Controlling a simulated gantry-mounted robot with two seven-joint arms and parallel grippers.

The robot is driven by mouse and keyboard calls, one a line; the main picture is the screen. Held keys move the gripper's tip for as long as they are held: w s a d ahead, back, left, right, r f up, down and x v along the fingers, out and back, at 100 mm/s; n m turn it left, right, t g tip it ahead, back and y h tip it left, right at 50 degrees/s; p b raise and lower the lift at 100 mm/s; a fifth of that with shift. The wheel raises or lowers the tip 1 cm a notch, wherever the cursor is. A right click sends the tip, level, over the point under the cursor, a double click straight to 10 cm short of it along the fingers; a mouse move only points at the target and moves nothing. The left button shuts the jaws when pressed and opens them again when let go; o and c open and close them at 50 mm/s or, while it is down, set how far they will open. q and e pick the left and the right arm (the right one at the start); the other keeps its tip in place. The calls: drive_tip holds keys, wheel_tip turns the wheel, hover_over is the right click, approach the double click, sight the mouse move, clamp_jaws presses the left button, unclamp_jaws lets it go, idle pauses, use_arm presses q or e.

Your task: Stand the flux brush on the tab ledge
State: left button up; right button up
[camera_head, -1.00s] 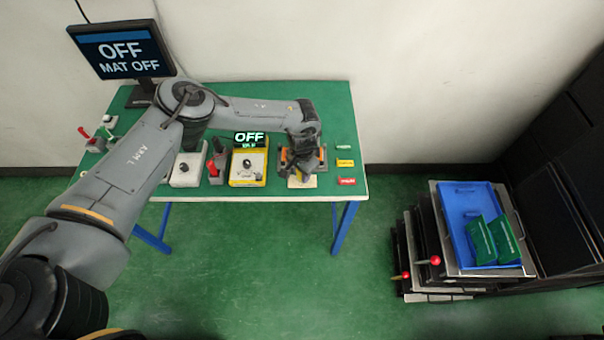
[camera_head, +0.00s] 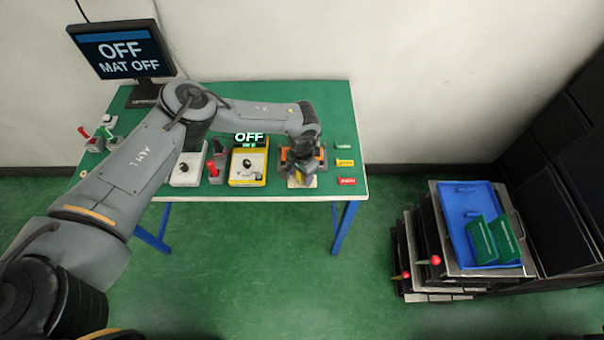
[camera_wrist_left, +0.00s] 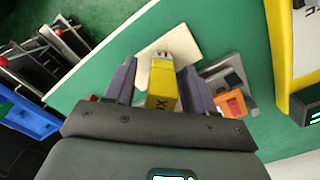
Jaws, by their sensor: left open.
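In the left wrist view a yellow block-shaped piece (camera_wrist_left: 163,92), probably the flux brush, has a grey end and dark lettering of which an X shows. It sits between the two fingers of my left gripper (camera_wrist_left: 158,68), which is open, with gaps beside it. A cream plate (camera_wrist_left: 146,66) lies beyond it on the green table; I cannot tell if this is the tab ledge. In the head view my left gripper (camera_head: 303,172) is over the orange and grey fixture (camera_head: 285,160) and hides most of it. My right gripper is not in view.
The green table (camera_head: 325,110) carries a yellow control box (camera_head: 247,168), a red lever (camera_head: 213,169) and small green, yellow and red labelled blocks (camera_head: 345,163). A screen (camera_head: 122,50) reads OFF, MAT OFF. A blue tray (camera_head: 458,215) stands right, apart from the table.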

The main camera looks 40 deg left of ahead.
use_arm(q)
wheel_tip(320, 180, up, 12)
drive_tip(key=shift+r+p, duration=0.15)
drive_tip(key=shift+p, duration=0.25)
idle(0.4)
